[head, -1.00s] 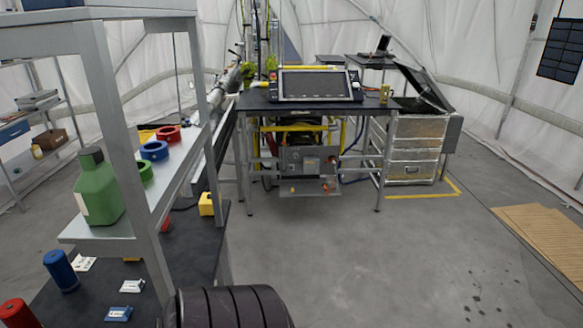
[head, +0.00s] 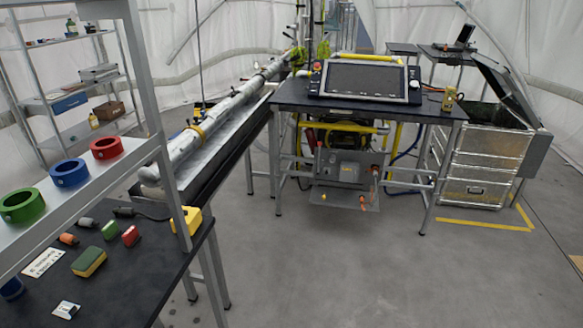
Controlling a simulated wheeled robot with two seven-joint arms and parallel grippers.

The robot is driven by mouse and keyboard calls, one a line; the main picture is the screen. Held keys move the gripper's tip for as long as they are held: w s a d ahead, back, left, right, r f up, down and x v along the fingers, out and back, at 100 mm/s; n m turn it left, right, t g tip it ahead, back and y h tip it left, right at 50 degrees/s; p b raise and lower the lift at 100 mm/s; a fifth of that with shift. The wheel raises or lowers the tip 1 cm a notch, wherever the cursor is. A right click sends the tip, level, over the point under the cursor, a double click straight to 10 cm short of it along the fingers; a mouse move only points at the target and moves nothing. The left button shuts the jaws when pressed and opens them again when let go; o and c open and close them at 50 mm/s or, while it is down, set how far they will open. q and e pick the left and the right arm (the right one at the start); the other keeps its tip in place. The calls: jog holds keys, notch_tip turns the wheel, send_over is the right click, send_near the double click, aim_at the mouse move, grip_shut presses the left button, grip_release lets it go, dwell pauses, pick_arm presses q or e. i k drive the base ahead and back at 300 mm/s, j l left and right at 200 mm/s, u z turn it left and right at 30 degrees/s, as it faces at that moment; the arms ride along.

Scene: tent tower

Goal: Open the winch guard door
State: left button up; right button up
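Neither of my grippers is in view. No part is clearly recognisable as the winch guard door. Under the dark table (head: 440,109) stands a grey box (head: 345,168) with orange fittings on its right side and a flat grey plate (head: 345,197) low at its front. Yellow bars (head: 345,128) run above the box, with dark machinery behind them. Whether any of this is the winch or its guard, I cannot tell. A control console (head: 364,80) with a dark screen stands on the table top.
A shelf frame with green (head: 22,206), blue (head: 70,173) and red (head: 107,148) rings stands close at left, above a dark bench (head: 140,262). A long pipe trough (head: 215,125) runs behind. Metal drawers (head: 478,165) stand at right. The grey floor (head: 370,275) in front is open.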

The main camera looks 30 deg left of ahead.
aim_at(348, 174)
jog(key=i+j+u, duration=0.15)
jog(key=i+u, duration=0.15)
jog(key=i, duration=0.65)
jog(key=i+u, duration=0.3)
jog(key=i, duration=0.6)
